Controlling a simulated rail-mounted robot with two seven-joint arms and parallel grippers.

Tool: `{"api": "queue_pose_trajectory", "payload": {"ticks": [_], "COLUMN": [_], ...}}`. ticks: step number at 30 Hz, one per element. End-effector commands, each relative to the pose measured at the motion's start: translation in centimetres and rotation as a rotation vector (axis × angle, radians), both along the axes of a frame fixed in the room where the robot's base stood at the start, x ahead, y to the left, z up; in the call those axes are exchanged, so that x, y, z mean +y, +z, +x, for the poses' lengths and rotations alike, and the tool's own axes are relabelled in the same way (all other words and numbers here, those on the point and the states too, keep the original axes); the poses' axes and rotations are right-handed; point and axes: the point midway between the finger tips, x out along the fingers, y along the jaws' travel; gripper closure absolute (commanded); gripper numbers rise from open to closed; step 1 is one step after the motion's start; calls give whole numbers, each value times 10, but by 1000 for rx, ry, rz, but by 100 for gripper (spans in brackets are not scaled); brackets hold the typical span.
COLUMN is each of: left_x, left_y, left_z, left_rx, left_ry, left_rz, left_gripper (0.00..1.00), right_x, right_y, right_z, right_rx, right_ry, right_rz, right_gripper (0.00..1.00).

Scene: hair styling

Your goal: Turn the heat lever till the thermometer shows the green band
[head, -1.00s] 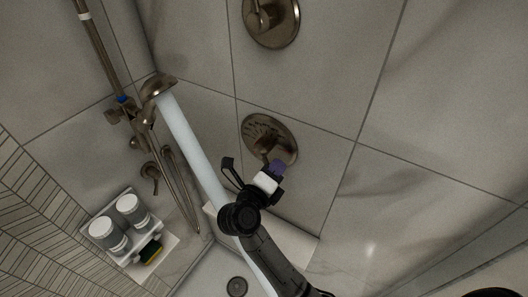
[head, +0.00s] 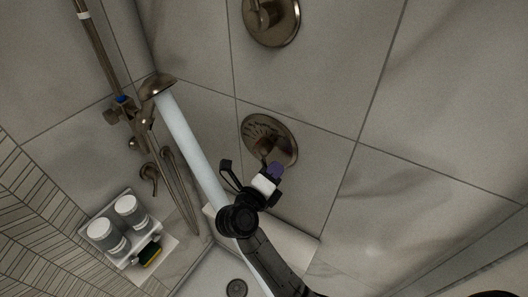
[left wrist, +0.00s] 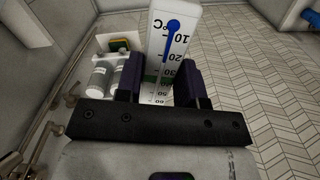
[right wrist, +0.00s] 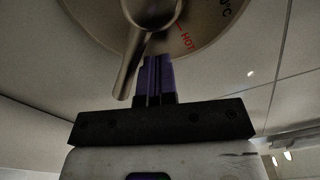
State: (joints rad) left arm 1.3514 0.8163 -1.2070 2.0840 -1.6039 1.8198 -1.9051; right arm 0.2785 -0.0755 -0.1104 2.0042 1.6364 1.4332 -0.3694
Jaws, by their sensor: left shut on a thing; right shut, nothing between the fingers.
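The heat lever (right wrist: 140,62) is a metal handle on a round dial plate (head: 284,135), marked HOT in red in the right wrist view. It points down and slightly left there. My right gripper (head: 275,171) is shut and empty below the dial; its purple fingers (right wrist: 155,75) sit just right of the lever. I cannot tell whether they touch it. My left gripper (left wrist: 163,85) is shut on a white thermometer (left wrist: 190,38). Its blue bulb is at the top of the picture, with a blue column running down to about 20–30. A green band lies lower, partly between the fingers.
A shower head (head: 158,86) pours a pale blue stream (head: 190,140) left of my right arm. A second round valve (head: 285,22) is above the dial. A caddy (head: 142,243) with two bottles and a sponge stands at lower left. The wall right of the dial is clear.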

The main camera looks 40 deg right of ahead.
Motion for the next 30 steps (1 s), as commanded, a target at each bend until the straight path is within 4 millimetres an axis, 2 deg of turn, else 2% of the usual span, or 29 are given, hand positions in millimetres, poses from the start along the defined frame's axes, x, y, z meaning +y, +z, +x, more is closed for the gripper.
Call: {"api": "queue_pose_trajectory", "payload": {"ticks": [15,30], "left_x": [0,0], "left_y": [-9,-9], "left_z": [0,0], "left_rx": [0,0], "left_ry": [0,0], "left_rz": [0,0], "left_gripper": [90,90], "right_x": [2,2], "right_y": [-11,-11], "right_z": [7,8], "right_rx": [1,1], "right_ry": [0,0], "right_rz": [1,1], "right_gripper": [100,100]}}
